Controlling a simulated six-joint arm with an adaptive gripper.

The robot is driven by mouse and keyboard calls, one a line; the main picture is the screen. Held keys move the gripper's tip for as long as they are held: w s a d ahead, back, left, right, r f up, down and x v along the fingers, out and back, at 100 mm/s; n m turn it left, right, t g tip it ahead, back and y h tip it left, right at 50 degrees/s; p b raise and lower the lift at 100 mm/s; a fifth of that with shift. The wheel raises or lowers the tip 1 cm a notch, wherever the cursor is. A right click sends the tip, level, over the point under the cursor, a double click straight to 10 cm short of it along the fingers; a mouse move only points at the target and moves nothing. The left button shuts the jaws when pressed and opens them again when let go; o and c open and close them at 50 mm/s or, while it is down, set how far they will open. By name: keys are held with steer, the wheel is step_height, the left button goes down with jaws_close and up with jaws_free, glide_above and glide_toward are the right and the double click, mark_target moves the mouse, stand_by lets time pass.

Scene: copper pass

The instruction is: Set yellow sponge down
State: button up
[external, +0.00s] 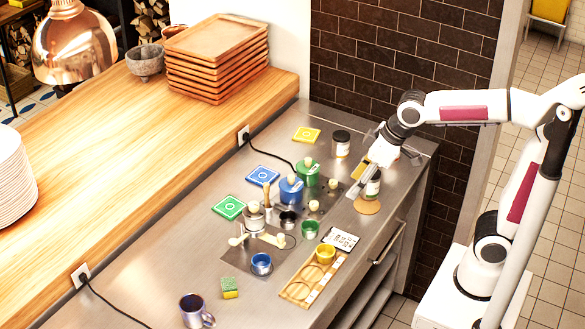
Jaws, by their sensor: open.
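A small sponge (230,287), green on top with a yellow side, lies on the steel counter at the front left. My gripper (366,178) is far from it, at the right side of the counter, pointing down and open. A jar (373,187) with a pale label is right by the fingers, above or on a round tan coaster (367,206). I cannot tell whether the fingers touch the jar. A yellowish patch shows beside the fingers; I cannot tell what it is.
Blue (291,189) and green (308,174) canisters and several small cups crowd the middle. A wooden holder (300,284) holds a yellow cup (325,253). A dark mug (195,311) stands near the sponge. A dark-lidded jar (341,143) stands behind. Bare steel surrounds the sponge.

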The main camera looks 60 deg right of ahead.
steer(key=s+d+f+m, duration=0.1)
steer(key=s+d+f, duration=0.1)
steer(key=s+d, duration=0.3)
steer(key=s+d+f+m+h, duration=0.1)
steer(key=s+d, duration=0.4)
steer(key=s, duration=0.5)
steer(key=shift+s+f+m+t+h, duration=0.3)
steer(key=shift+s+f+m, duration=0.1)
steer(key=shift+f+m, duration=0.45)
